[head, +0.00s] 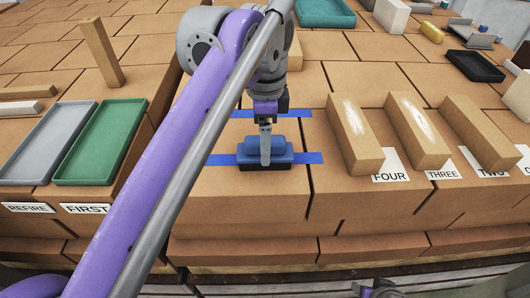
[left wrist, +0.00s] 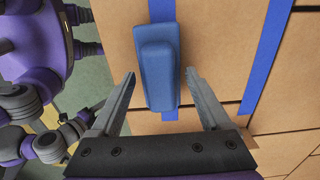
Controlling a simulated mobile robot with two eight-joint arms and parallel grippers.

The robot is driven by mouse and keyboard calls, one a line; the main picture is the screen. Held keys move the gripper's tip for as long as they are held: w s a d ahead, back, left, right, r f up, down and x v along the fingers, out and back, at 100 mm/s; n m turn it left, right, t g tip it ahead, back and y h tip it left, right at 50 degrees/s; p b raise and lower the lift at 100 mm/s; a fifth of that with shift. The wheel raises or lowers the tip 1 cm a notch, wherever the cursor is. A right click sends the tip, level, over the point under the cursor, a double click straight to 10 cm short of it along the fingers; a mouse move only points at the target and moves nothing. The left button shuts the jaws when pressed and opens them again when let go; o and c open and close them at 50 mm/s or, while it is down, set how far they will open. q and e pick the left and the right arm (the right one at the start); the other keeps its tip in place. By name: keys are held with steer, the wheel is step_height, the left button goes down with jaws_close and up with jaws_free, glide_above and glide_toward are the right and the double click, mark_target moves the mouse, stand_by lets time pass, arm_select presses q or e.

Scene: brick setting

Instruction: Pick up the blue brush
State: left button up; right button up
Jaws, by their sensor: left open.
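The blue brush (head: 282,154) lies on the brick top, across a strip of blue tape, with a dark underside toward the front. In the left wrist view the brush (left wrist: 157,65) shows as a blue block with a raised grip, lengthwise between my fingers. My left gripper (head: 265,158) points down at the brush and hides part of it in the head view. In the left wrist view its jaws (left wrist: 160,73) are open, one finger on each side of the brush, with a gap showing at each side.
A second blue tape strip (head: 300,113) lies behind the brush. A green tray (head: 102,140) and a grey tray (head: 47,140) lie at left. Bare brick surface surrounds the brush in front.

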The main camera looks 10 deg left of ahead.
arm_select(q)
jaws_close()
stand_by(0.3)
steer(key=shift+r, duration=0.1)
step_height(320, 180, up, 10)
steer(key=shift+p, duration=1.25)
